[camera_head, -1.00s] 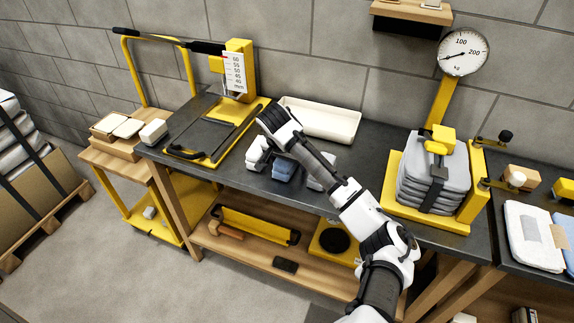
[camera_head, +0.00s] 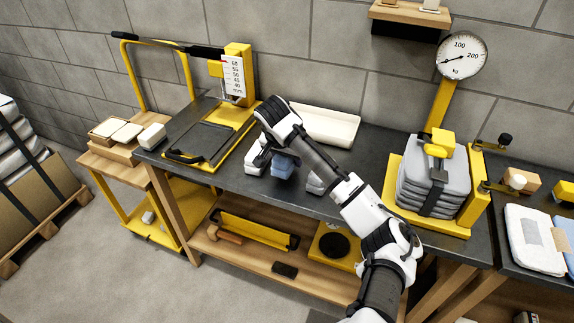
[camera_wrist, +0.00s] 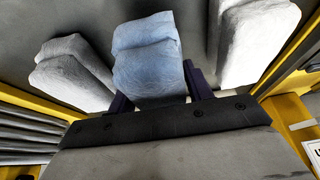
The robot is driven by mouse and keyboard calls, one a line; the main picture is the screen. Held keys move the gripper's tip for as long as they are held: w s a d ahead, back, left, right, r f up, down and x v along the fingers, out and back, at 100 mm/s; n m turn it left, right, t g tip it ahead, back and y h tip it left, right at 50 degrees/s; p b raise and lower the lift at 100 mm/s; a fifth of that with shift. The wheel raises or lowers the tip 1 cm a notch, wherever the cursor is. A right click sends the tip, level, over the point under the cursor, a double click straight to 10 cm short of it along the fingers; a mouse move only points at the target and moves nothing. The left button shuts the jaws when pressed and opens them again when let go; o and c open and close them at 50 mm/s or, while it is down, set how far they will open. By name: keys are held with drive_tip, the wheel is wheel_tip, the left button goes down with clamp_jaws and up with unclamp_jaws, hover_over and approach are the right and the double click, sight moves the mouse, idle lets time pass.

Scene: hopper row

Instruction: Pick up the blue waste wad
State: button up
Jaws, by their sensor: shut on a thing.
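The blue waste wad (camera_wrist: 147,58) is a crumpled light-blue block between the two dark fingers of my gripper (camera_wrist: 158,92) in the wrist view. The fingers are shut on it at its sides. In the head view the blue wad (camera_head: 283,166) shows below my gripper (camera_head: 262,160), partly hidden by the hand. From these views I cannot tell whether it is clear of the bench top.
A cream tray (camera_head: 338,128) lies behind my arm on the dark bench (camera_head: 225,178). A yellow press with a scale (camera_head: 237,75) stands at left. A dial scale (camera_head: 461,56) with stacked grey bags (camera_head: 432,190) stands at right. A small wooden cart (camera_head: 102,160) is far left.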

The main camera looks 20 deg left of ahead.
wheel_tip(320, 180, up, 18)
drive_tip(key=shift+b, duration=0.35)
drive_tip(key=shift+s+a+f, duration=0.1)
drive_tip(key=shift+f, duration=0.1)
